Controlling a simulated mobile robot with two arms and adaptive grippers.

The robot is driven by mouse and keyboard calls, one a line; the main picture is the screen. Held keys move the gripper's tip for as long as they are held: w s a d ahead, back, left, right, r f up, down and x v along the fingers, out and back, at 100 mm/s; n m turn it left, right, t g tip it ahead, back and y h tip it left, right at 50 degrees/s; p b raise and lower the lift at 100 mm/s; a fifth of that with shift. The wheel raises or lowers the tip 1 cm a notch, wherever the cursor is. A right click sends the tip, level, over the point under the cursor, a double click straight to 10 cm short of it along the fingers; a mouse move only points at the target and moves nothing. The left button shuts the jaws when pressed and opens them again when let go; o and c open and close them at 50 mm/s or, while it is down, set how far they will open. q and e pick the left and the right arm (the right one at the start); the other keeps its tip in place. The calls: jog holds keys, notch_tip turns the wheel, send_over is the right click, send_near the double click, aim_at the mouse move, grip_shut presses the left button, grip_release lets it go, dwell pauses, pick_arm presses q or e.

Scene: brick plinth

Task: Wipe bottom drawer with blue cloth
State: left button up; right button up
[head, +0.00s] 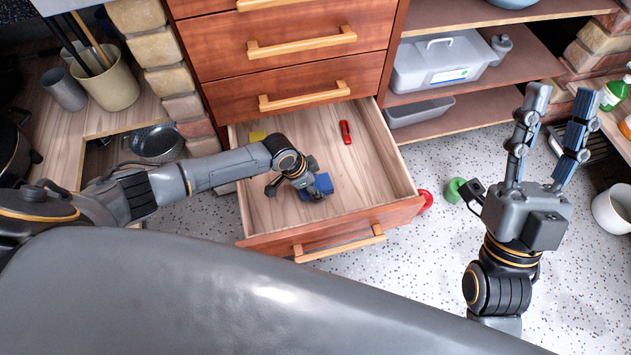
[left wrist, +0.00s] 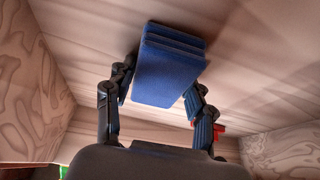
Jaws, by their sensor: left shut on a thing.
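The bottom drawer (head: 368,185) is pulled open, with a pale wooden floor and a reddish front. My left gripper (head: 318,188) reaches down inside it and is shut on the blue cloth (head: 310,165). In the left wrist view the folded, layered cloth (left wrist: 170,70) sits between the two fingers (left wrist: 160,95), above the drawer's pale boards. In the head view the gripper hides much of the cloth; whether it touches the drawer floor I cannot tell. My right gripper (head: 560,100) is open and empty, raised to the right of the drawer.
A small red object (head: 345,132) lies at the back of the drawer, and a yellow one (head: 258,136) at its back left. Closed drawers (head: 295,60) stand above. A red round item (head: 425,200) and a green one (head: 455,190) are beside the drawer.

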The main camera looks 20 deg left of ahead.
pick_arm(q)
jog(key=shift+r, duration=0.8)
jog(key=shift+d+r+p, duration=0.1)
jog(key=shift+r+p, duration=0.1)
jog(key=shift+p, duration=0.35)
jog(key=shift+r+p, duration=0.4)
jog(key=shift+p, duration=0.05)
jog(key=shift+r+p, duration=0.95)
jog(key=shift+p, duration=0.1)
pick_arm(e)
jog(key=shift+w+f+g+h, duration=0.95)
jog(key=shift+w+f+g, duration=0.8)
jog(key=shift+f+g, duration=1.45)
jog(key=shift+w+f+g+h, duration=0.95)
jog(key=shift+w+f+g, duration=0.95)
jog(key=shift+f, duration=2.35)
pick_arm(q)
jog(key=shift+r+p, duration=0.35)
jog(key=shift+p, duration=0.1)
jog(key=shift+r+p, duration=0.85)
jog(key=shift+p, duration=0.1)
jog(key=shift+r+p, duration=0.45)
jog(key=shift+p, duration=0.05)
pick_arm(e)
jog(key=s+d+f+m+g+h, duration=0.1)
jog(key=s+d+f+g+h, duration=0.2)
jog(key=s+f+g, duration=0.7)
jog(key=shift+s+d+f+g, duration=0.3)
jog(key=shift+s+d+f, duration=0.4)
jog(key=shift+f, duration=1)
